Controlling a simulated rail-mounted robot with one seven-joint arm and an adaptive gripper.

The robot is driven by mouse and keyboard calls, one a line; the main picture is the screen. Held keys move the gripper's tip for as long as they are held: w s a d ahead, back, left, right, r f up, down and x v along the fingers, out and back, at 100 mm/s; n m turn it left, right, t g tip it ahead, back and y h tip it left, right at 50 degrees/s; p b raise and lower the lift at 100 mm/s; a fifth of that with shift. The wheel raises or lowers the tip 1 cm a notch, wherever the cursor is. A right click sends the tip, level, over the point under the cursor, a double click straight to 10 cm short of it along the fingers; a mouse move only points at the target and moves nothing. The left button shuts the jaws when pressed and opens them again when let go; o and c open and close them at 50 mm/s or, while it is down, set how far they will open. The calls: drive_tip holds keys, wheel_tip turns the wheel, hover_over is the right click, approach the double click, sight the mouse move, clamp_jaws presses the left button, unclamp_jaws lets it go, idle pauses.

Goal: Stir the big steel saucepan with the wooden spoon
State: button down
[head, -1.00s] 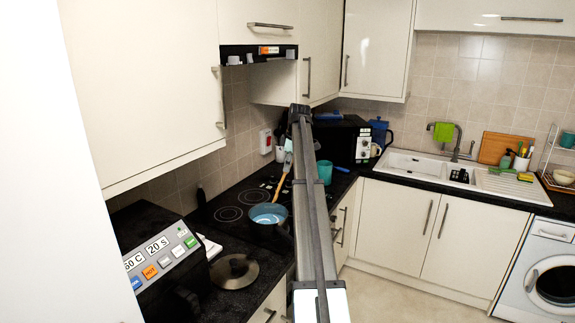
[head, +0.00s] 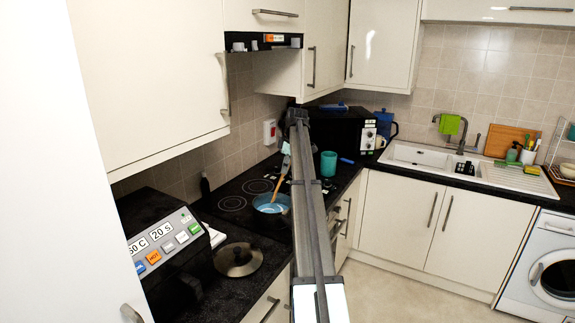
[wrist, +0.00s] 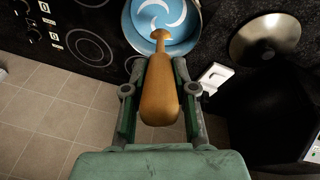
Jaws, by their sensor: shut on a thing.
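A round saucepan (head: 259,206), blue inside with a white swirl, stands on the black hob; it also shows at the top of the wrist view (wrist: 132,38). My gripper (wrist: 159,78) is shut on the handle of the wooden spoon (wrist: 159,95), with one finger on each side. The spoon's far end reaches over the pan and appears to be inside it; I cannot tell how deep. In the head view the spoon (head: 280,186) slants down into the pan, and my gripper (head: 286,150) is small and partly hidden by my arm.
A pan lid (head: 238,259) lies on the worktop in front of the hob. A labelled machine (head: 160,245) stands at the near left. A teal cup (head: 328,164) and black microwave (head: 340,132) stand beyond. Wall cupboards (head: 150,80) hang above left.

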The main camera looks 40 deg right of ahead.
drive_tip(key=shift+w+a+b+x, duration=0.1)
drive_tip(key=shift+b+x, duration=0.25)
drive_tip(key=shift+x, duration=0.7)
drive_tip(key=shift+w+a+b+x, duration=0.15)
drive_tip(key=shift+b+x, duration=0.15)
drive_tip(key=shift+x, duration=0.8)
drive_tip(key=shift+w+a+b+x, duration=0.1)
drive_tip(key=shift+b+x, duration=0.25)
drive_tip(key=shift+x, duration=0.7)
drive_tip(key=shift+r, duration=0.1)
drive_tip(key=shift+s+d, duration=0.1)
drive_tip(key=shift+s, duration=0.1)
